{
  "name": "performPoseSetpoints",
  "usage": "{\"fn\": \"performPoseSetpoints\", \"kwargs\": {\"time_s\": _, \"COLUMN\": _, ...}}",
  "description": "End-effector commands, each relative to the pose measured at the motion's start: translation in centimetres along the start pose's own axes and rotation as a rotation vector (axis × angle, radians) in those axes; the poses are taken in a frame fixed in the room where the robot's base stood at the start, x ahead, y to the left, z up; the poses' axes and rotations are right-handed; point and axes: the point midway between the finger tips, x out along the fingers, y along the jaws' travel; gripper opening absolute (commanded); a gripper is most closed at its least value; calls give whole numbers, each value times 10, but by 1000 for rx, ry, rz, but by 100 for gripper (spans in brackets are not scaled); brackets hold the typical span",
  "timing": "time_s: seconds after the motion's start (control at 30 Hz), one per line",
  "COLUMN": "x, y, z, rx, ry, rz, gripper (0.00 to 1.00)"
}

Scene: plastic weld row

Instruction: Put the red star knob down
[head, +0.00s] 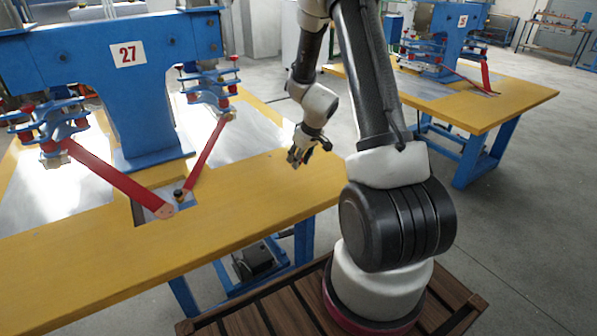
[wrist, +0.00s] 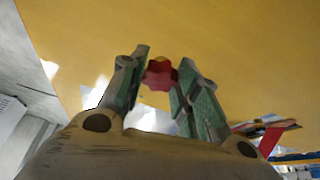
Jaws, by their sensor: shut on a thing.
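The red star knob (wrist: 159,75) shows in the wrist view, a small lobed red piece between the two fingers. My gripper (wrist: 164,62) is shut on it near the fingertips. In the head view my gripper (head: 297,158) is in front of the yellow tabletop (head: 270,190), near its right end. The knob cannot be made out in the head view. In the wrist view the yellow surface fills the area past the fingertips, and I cannot tell the gap between the knob and the table.
The blue machine marked 27 (head: 128,53) stands on the table at the left. Two red bars (head: 120,182) meet at a recess (head: 150,208) in the tabletop. Bare yellow top lies between the recess and my gripper. Another yellow table (head: 490,95) with a blue machine stands at the back right.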

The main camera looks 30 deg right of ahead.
Motion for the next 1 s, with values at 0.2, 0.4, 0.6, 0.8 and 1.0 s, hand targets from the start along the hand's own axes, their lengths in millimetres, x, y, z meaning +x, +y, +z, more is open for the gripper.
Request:
{"fn": "performPoseSetpoints", "kwargs": {"time_s": 0.2, "x": 26, "y": 1, "z": 12, "rx": 4, "ry": -2, "rz": 0, "gripper": 11}}
{"fn": "performPoseSetpoints", "kwargs": {"time_s": 0.4, "x": 44, "y": 0, "z": 18, "rx": 1, "ry": 0, "rz": 0, "gripper": 10}}
{"fn": "performPoseSetpoints", "kwargs": {"time_s": 0.6, "x": 44, "y": 0, "z": 18, "rx": -1, "ry": 1, "rz": 0, "gripper": 10}}
{"fn": "performPoseSetpoints", "kwargs": {"time_s": 0.8, "x": 47, "y": 0, "z": 19, "rx": 0, "ry": 1, "rz": 0, "gripper": 41}}
{"fn": "performPoseSetpoints", "kwargs": {"time_s": 1.0, "x": 46, "y": 0, "z": 19, "rx": 0, "ry": 1, "rz": 0, "gripper": 53}}
